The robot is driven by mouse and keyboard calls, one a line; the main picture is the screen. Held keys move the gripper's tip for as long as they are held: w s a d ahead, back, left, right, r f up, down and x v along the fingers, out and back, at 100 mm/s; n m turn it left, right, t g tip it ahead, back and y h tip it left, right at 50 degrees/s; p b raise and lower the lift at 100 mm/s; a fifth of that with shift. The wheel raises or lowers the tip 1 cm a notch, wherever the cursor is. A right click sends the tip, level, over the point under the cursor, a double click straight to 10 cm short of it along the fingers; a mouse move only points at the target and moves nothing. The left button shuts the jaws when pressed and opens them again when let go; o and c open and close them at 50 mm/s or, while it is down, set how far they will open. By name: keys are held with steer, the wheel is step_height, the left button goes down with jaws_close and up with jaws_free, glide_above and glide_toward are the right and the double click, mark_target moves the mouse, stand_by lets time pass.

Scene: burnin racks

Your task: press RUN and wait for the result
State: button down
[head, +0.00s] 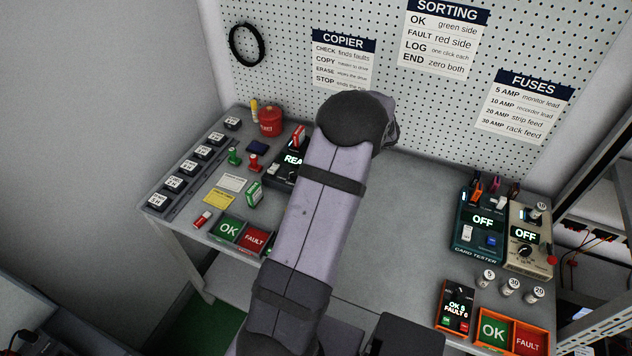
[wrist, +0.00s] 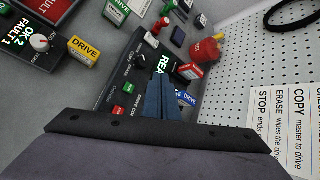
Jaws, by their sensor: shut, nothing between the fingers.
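The dark copier box (head: 284,172) is left of centre on the bench in the head view, partly hidden behind my arm. Its lit display shows "REA", the rest covered; the display (wrist: 163,64) also shows in the wrist view. In the wrist view its panel carries a green button (wrist: 118,112) and a red button (wrist: 130,88); I cannot read a RUN label. My gripper (wrist: 162,78) has its blue fingers shut and empty, over the copier panel near the display. I cannot tell whether the tips touch it. The head view hides my gripper.
The card tester (head: 482,222) and a cream unit (head: 526,236) both show OFF at right. Green OK (head: 228,229) and red FAULT (head: 254,240) trays are at the front left. A red container (head: 270,122) stands behind the copier. The bench middle is clear.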

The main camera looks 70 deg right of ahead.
steer(key=shift+f, duration=0.15)
step_height(320, 180, down, 7)
steer(key=b, duration=0.5)
steer(key=shift+f, duration=0.15)
steer(key=shift+f+b, duration=0.65)
steer(key=shift+f, duration=0.05)
steer(key=shift+f+b, duration=0.85)
steer(key=shift+b, duration=0.15)
stand_by(2.3)
steer(key=shift+r, duration=0.2)
steer(key=shift+r+p, duration=0.6)
steer(key=shift+r, duration=0.1)
stand_by(0.3)
steer(key=shift+r+p, duration=1.65)
steer(key=shift+r, duration=0.85)
